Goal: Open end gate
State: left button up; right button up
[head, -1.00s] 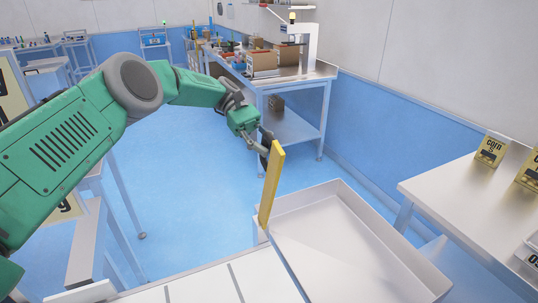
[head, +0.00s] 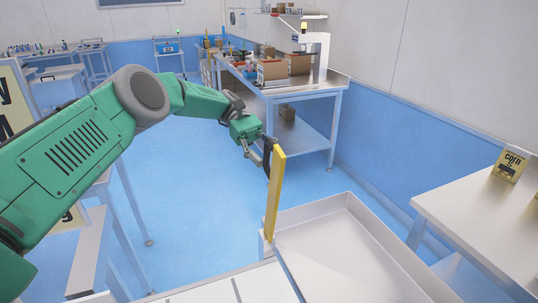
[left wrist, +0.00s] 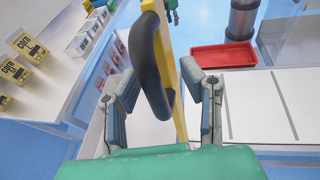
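The end gate is a narrow yellow upright panel (head: 275,195) at the near left end of the pale tray (head: 335,212). A black curved handle (left wrist: 150,65) is on its face. My left gripper (head: 264,150) is at the upper part of the gate, by the handle. In the left wrist view its two fingers (left wrist: 168,92) are spread apart, with the handle between them and no clear grip on it. The gate's yellow edge (left wrist: 172,60) runs behind the handle. A small green and dark part, likely my right gripper (left wrist: 173,16), shows at the top; its fingers are too small to read.
A white table with corn boxes (head: 511,165) stands at the right. A workbench (head: 300,90) with cartons is at the back. A red tray (left wrist: 222,57) and a dark grey cylinder (left wrist: 242,18) show in the left wrist view. Blue floor (head: 195,190) is clear behind my left arm.

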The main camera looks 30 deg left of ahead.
pick_arm(q)
jog(key=shift+a, duration=0.1)
jog(key=shift+w+r, duration=0.1)
notch_tip(320, 180, up, 8)
jog(key=shift+r, duration=0.8)
jog(key=shift+a, duration=0.1)
